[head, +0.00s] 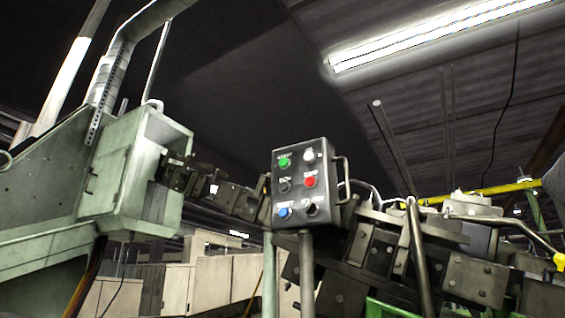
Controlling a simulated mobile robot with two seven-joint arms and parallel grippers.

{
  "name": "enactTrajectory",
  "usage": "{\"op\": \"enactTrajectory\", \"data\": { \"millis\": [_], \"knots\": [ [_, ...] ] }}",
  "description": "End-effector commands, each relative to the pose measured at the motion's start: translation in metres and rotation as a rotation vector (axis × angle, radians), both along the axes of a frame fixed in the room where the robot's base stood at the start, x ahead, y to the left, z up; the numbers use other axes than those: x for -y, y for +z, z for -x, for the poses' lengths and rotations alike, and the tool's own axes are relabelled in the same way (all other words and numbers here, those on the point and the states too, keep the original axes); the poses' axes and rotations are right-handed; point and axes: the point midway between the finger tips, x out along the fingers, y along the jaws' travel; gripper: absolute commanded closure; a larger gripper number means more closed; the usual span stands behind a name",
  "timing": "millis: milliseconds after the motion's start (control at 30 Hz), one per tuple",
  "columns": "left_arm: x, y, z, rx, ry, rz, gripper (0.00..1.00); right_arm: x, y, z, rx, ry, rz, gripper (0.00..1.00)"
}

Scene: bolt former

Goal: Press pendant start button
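A dark grey pendant box (300,212) stands upright near the middle of the head view, on a grey post (307,270). Its front carries several buttons in two columns. The green start button (284,162) is at the upper left, under a label that seems to read START. A white button or lamp (308,156) is beside it. A red button (310,182) is at middle right, a dark one (285,186) at middle left. A blue button (283,212) is at lower left, a black knob (311,209) at lower right. Neither gripper shows.
A loop handle (346,180) sticks out from the pendant's right side. Dark machine parts (470,280) crowd the lower right. A pale green machine housing (112,185) stands at left. Beige cabinets (205,280) are behind. A bright ceiling lamp (435,35) hangs above.

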Motion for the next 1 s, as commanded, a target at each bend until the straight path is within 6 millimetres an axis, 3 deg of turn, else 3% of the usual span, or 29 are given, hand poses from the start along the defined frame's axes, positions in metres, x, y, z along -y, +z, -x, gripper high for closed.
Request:
{"op": "enactTrajectory", "data": {
  "millis": [67, 700, 1000],
  "knots": [
    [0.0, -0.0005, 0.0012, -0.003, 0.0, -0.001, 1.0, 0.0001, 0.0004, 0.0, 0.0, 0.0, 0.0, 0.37],
    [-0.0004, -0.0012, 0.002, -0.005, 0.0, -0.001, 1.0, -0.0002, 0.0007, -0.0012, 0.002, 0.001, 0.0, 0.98],
    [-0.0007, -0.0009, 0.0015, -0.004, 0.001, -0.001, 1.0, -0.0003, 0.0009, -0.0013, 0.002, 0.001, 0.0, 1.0]
  ]
}}
